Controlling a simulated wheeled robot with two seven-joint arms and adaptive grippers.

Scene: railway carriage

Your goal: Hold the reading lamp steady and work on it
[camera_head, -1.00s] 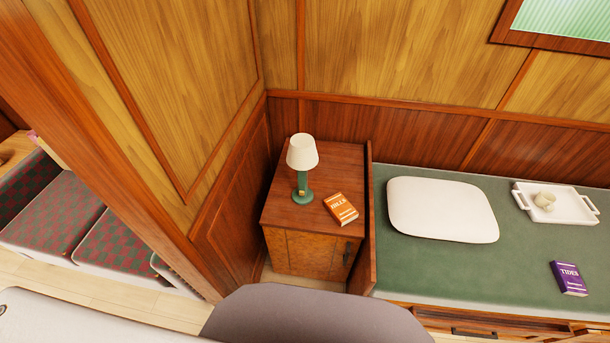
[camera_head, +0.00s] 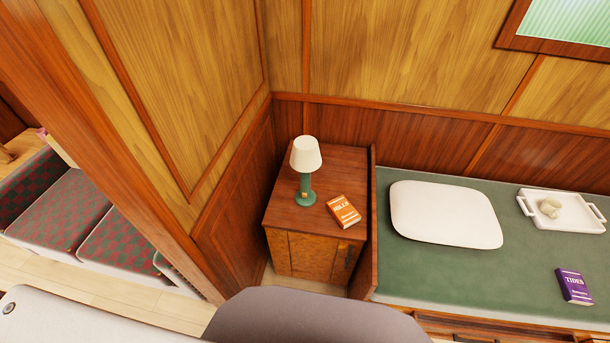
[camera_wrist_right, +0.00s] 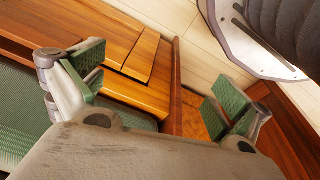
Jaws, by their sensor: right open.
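The reading lamp (camera_head: 305,168) has a cream shade and a green stem and base. It stands upright on the wooden bedside cabinet (camera_head: 333,164), near its left side, in the head view. Neither gripper shows in the head view, and nothing touches the lamp there. In the right wrist view my right gripper (camera_wrist_right: 157,85) is open, with its green-padded fingers wide apart and nothing between them. Below it are wooden drawer fronts, a panel edge and pale floor. The lamp is not in the wrist view.
An orange book (camera_head: 343,210) lies right of the lamp on the cabinet. A wooden partition (camera_head: 170,90) rises at left.

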